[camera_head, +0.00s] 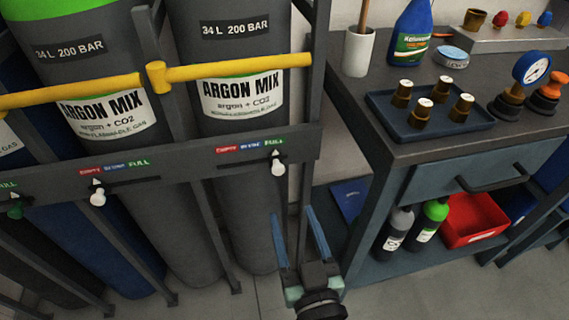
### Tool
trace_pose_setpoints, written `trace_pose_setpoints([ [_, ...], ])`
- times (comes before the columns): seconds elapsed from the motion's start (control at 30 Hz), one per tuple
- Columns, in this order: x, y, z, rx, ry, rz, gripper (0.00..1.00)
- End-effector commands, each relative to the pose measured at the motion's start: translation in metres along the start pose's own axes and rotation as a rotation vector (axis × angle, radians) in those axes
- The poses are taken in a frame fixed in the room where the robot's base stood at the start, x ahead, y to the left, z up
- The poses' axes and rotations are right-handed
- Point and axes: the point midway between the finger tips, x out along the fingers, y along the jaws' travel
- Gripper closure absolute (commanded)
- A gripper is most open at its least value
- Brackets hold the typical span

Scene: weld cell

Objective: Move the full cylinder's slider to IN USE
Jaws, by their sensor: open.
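The right-hand grey ARGON MIX cylinder (232,38) stands in the rack. On the rail below it, a white slider knob (277,168) with a pointer sits under the green FULL of its EMPTY, IN USE, FULL label (250,146). The middle ARGON MIX cylinder (90,70) has a white slider knob (97,198) under the EMPTY end of its label. A dark green knob (15,210) shows at the left edge under FULL. My gripper (294,210) is open and empty, its two blue fingers pointing up, below the right-hand knob and apart from it.
Yellow retaining bars (230,68) cross the cylinders above the rail (190,165). A workbench (400,152) stands close on the right, with a tray (388,113) of brass fittings, a gauge (531,68) and a bottle. Below are a red bin (472,232) and small bottles. Grey floor shows between.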

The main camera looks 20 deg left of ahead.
Motion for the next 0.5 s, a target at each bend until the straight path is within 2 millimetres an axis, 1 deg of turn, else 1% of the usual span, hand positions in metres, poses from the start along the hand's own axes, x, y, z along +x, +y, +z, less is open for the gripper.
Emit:
trace_pose_setpoints([
  [0.03,0.010,0.000,-0.003,-0.001,0.004,-0.002,0.39],
  [0.3,0.066,0.000,-0.003,-0.002,0.004,-0.002,0.39],
  [0.4,0.084,0.000,-0.003,-0.001,0.003,-0.002,0.39],
  [0.5,0.097,0.000,-0.002,-0.002,0.002,0.000,0.39],
])
